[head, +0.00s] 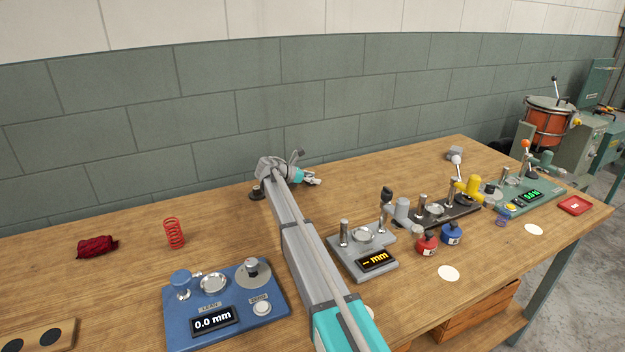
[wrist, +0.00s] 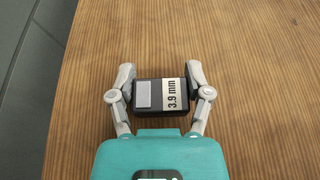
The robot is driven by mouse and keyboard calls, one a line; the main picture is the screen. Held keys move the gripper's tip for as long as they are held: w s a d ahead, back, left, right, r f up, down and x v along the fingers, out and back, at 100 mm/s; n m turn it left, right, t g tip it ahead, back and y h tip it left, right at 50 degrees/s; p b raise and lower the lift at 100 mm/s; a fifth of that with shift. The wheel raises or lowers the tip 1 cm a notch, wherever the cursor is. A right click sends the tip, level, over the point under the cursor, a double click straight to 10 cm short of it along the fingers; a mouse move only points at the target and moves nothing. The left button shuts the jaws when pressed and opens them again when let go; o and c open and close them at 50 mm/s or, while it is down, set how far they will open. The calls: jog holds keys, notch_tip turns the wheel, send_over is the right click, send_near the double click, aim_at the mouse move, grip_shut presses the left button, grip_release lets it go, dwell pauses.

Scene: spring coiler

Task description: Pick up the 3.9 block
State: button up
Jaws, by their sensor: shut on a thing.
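The 3.9 block (wrist: 155,97) is a small dark block with a grey patch and a white label reading "3.9 mm". In the wrist view it sits between the two fingers of my gripper (wrist: 160,88), which is shut on it. Wood table surface shows around it; I cannot tell whether the block touches the table. In the head view my gripper (head: 310,178) is at the back of the table near the wall, and the block cannot be made out there.
A blue device (head: 235,330) reading "0.0 mm" stands at the front. A grey gauge (head: 350,262) stands right of my arm. A red spring (head: 174,233) and a dark red cloth (head: 97,246) lie left.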

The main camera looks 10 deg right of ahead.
jog(key=shift+r+p, duration=1.3)
jog(key=shift+r, duration=0.15)
jog(key=s+r+p, duration=1)
jog(key=s, duration=0.4)
jog(key=shift+a, duration=0.15)
jog(key=shift+r, duration=0.1)
